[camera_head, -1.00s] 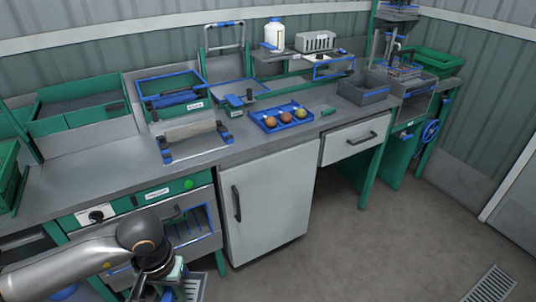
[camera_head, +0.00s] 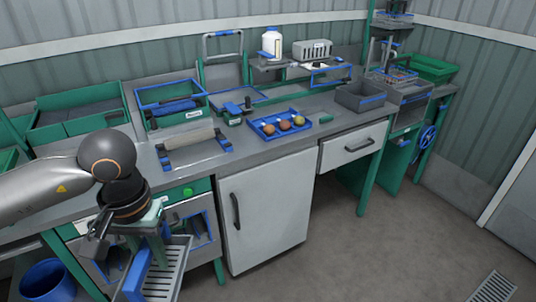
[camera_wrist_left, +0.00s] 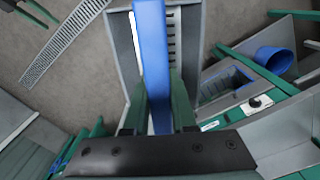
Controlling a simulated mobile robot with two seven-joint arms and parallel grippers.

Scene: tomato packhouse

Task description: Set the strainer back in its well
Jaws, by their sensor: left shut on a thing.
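The strainer (camera_head: 165,282) is a grey slotted tray with a blue handle (camera_head: 137,274), at the lower left of the head view. My left gripper (camera_head: 150,246) is shut on the blue handle and holds the strainer in the air in front of the bench. In the left wrist view, the gripper's green fingers (camera_wrist_left: 158,98) clasp the blue handle, with the strainer's slotted grey body (camera_wrist_left: 175,45) beyond it. A blue-edged opening (camera_head: 201,228) shows in the bench front behind the strainer, partly hidden. I cannot tell whether it is the well. My right gripper is not in view.
The worktop (camera_head: 265,158) carries a roller (camera_head: 190,138), a blue tray (camera_head: 254,130) with several tomatoes, and a grey bin (camera_head: 360,97). A white cabinet door (camera_head: 268,215) is right of the strainer. A blue bucket (camera_head: 47,281) stands at lower left. The floor at right is open.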

